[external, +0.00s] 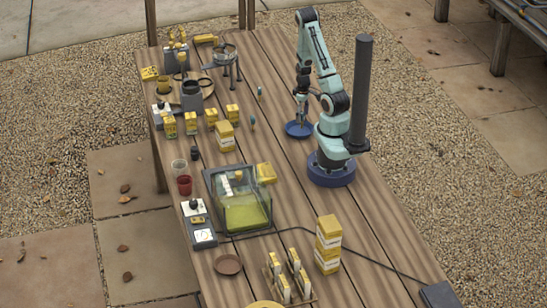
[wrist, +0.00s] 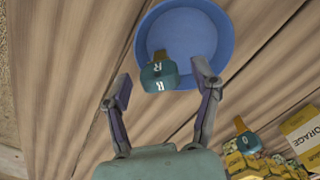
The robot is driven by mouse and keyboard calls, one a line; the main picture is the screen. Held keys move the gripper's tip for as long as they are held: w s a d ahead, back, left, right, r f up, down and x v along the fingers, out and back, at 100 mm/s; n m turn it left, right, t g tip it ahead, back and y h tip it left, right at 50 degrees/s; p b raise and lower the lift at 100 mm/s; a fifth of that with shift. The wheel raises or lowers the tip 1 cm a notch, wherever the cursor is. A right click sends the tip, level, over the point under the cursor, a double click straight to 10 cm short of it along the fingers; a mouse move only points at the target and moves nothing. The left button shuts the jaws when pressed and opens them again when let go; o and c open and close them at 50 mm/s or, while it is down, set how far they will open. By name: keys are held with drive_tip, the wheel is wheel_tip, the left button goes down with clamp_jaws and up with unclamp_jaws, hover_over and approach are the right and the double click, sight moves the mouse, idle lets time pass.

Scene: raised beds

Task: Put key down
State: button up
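A key with a teal head marked R and a brownish shaft (wrist: 158,74) shows in the wrist view over the near rim of a round blue dish (wrist: 208,20). I cannot tell whether it rests on the dish or stands in front of it. My gripper (wrist: 165,82) is open, with one finger on each side of the key and visible gaps to both. In the external view my gripper (external: 299,119) points down just above the blue dish (external: 292,133). The key is too small to make out there. A second teal-headed key marked O (wrist: 247,142) lies to the right in the wrist view.
Small teal objects (external: 252,123) stand left of the dish. Yellow-and-white boxes (external: 225,136) and a glass tank (external: 240,205) stand farther left and nearer the front. A dark post (external: 360,90) rises right beside my arm. The wooden tabletop around the dish is mostly clear.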

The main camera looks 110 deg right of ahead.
sight(302, 113)
wheel_tip(302, 113, up, 12)
drive_tip(key=shift+r, duration=0.2)
idle(0.4)
drive_tip(key=w+a+r+n, duration=0.2)
drive_tip(key=w+a, duration=0.4)
drive_tip(key=w, duration=0.1)
drive_tip(key=w+a+r+n, duration=0.2)
drive_tip(key=w+a+r, duration=0.1)
drive_tip(key=w+a, duration=0.25)
drive_tip(key=a+r+n, duration=0.1)
drive_tip(key=a+n, duration=0.2)
drive_tip(key=a, duration=0.5)
drive_tip(key=s+a+r+n, duration=0.1)
drive_tip(key=a+r+n, duration=0.1)
drive_tip(key=a, duration=0.7)
drive_tip(key=shift+n+y, duration=0.4)
drive_tip(key=shift+n, duration=0.2)
